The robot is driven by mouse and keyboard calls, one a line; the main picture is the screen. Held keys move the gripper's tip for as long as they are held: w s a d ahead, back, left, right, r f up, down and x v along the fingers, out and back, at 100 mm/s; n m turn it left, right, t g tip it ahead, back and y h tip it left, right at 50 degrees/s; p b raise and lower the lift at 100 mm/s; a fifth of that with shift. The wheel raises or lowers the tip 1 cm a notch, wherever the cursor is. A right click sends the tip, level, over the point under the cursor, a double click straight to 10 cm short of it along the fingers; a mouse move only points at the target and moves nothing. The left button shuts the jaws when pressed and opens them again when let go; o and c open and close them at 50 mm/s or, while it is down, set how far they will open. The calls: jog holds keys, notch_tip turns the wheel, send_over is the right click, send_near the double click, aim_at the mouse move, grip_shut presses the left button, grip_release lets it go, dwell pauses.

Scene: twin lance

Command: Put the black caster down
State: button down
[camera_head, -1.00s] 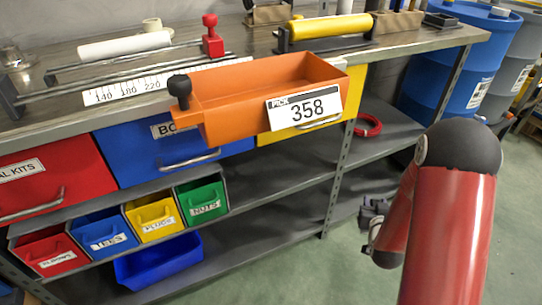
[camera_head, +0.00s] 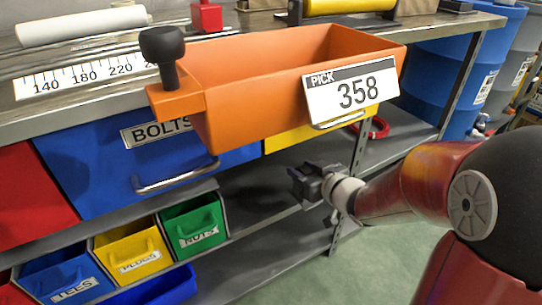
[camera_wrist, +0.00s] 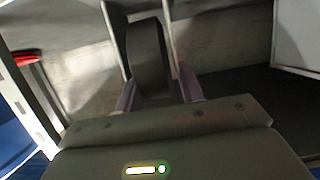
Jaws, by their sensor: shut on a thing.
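My gripper (camera_head: 303,183) is beside the shelving, right of the yellow and green bins and below the orange tray. In the wrist view my gripper (camera_wrist: 159,88) has its two fingers on either side of a dark, rounded, wheel-like thing, the black caster (camera_wrist: 148,52). The gripper is shut on it and it stands out beyond the fingertips. In the head view the caster cannot be told apart from the dark gripper.
An orange tray (camera_head: 230,110) with a 358 label and a black knob (camera_head: 163,55) juts over the bench (camera_head: 95,105) edge above my gripper. Blue (camera_head: 90,180) and yellow drawers hang below. A lower shelf (camera_head: 250,255) is partly bare. Blue drums (camera_head: 450,85) stand right.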

jog(key=shift+r+b+x, duration=0.1)
jog(key=shift+b+x, duration=0.35)
jog(key=shift+x, duration=2.95)
jog(key=shift+r+b+x, duration=0.15)
jog(key=shift+b+x, duration=0.3)
jog(key=shift+x, duration=2.95)
jog(key=shift+f, duration=0.2)
jog(key=c, duration=0.9)
grip_release()
